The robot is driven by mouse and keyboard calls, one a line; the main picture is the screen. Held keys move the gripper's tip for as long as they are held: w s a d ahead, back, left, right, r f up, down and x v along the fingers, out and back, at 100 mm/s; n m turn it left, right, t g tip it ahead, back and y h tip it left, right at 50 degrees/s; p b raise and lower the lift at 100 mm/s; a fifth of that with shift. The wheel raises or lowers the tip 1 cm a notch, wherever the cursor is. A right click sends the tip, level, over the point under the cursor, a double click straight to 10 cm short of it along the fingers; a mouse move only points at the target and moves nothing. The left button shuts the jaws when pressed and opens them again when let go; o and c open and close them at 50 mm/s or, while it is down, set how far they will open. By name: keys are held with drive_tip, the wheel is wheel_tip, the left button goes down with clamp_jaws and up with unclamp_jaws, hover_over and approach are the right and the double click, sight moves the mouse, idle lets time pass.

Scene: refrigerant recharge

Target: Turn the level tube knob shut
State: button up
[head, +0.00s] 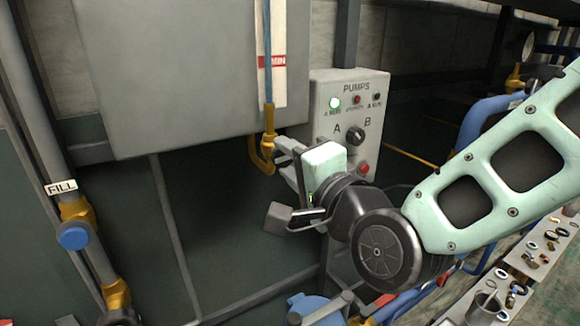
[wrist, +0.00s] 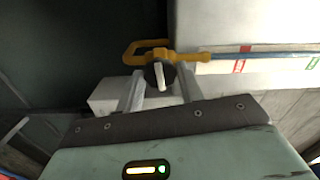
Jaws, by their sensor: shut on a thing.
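The level tube (head: 267,60) runs down a pale backing strip with a red MIN mark. A brass fitting (head: 268,140) with a bent outlet is at its lower end. In the wrist view the dark level tube knob (wrist: 160,76), with a pale bar across its face, sits on the brass fitting (wrist: 188,58). My gripper (head: 281,161) reaches in from the right, its fingers beside the fitting. In the wrist view my gripper (wrist: 159,88) has one finger on each side of the knob and is shut on it. In the head view the knob is hidden by the fingers.
A large grey tank (head: 170,75) is behind and left of the tube. The PUMPS panel (head: 350,95) with lamps and a selector stands close to the right. A FILL pipe with a blue cap (head: 74,236) is at left. A shelf of loose parts (head: 535,265) is lower right.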

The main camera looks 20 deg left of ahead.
drive_tip(key=o, duration=1)
drive_tip(key=shift+d, duration=0.1)
drive_tip(key=shift+c, duration=0.2)
drive_tip(key=shift+s, duration=0.15)
drive_tip(key=v, duration=0.6)
drive_tip(key=shift+s+d, duration=0.2)
drive_tip(key=shift+d, duration=0.15)
drive_tip(key=s+d+f+n+g+h, duration=0.3)
drive_tip(key=d+f+n+g+h, duration=0.35)
drive_tip(key=f, duration=0.35)
drive_tip(key=s+d+f+n+g+h, duration=0.1)
drive_tip(key=s+d+n+g+h, duration=0.1)
drive_tip(key=s+d, duration=0.3)
drive_tip(key=s+d+f+n+g+h, duration=0.2)
drive_tip(key=s+d+n+g+h, duration=0.1)
drive_tip(key=d, duration=0.8)
drive_tip(key=shift+s+d+f+n+h, duration=0.35)
drive_tip(key=shift+s+n+h, duration=0.6)
drive_tip(key=shift+n, duration=0.3)
